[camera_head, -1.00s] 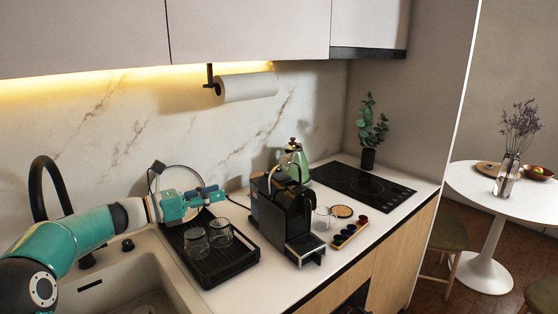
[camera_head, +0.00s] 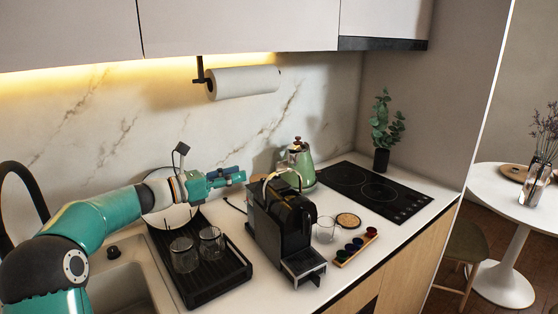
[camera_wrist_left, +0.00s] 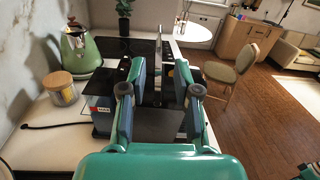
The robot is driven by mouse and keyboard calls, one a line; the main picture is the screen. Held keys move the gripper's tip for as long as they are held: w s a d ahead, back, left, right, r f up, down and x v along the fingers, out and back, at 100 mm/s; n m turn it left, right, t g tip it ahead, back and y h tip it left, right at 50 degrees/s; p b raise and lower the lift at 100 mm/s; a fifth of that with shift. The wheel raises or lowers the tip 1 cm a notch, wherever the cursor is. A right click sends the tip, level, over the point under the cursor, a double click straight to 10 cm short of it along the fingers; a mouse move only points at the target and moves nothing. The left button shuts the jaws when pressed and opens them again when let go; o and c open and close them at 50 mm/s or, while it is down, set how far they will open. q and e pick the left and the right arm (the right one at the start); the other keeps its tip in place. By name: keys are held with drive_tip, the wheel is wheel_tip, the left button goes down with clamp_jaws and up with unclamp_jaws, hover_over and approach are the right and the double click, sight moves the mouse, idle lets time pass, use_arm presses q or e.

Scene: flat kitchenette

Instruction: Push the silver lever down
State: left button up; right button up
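The black coffee machine (camera_head: 280,225) stands on the counter. A silver lever (camera_head: 283,172) arches up from its top and appears raised. My left gripper (camera_head: 236,176) is at the machine's upper left, near the lever, with no contact visible. In the left wrist view the two fingers (camera_wrist_left: 160,78) are apart with a gap between them, nothing gripped. The machine (camera_wrist_left: 150,122) lies below and ahead of them. A thin silver upright piece shows between the fingertips, probably the lever.
A green kettle (camera_head: 299,164) stands behind the machine. A black drying tray (camera_head: 222,283) with two glasses is left of it. A glass cup (camera_head: 325,229) and a capsule holder (camera_head: 356,249) are to its right. A paper roll (camera_head: 245,81) hangs above.

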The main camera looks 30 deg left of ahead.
sight(279, 163)
use_arm(q)
drive_tip(key=p+x, duration=0.4)
drive_tip(key=x, duration=0.9)
drive_tip(key=shift+w+d, duration=0.1)
drive_tip(key=shift+w, duration=0.2)
clamp_jaws()
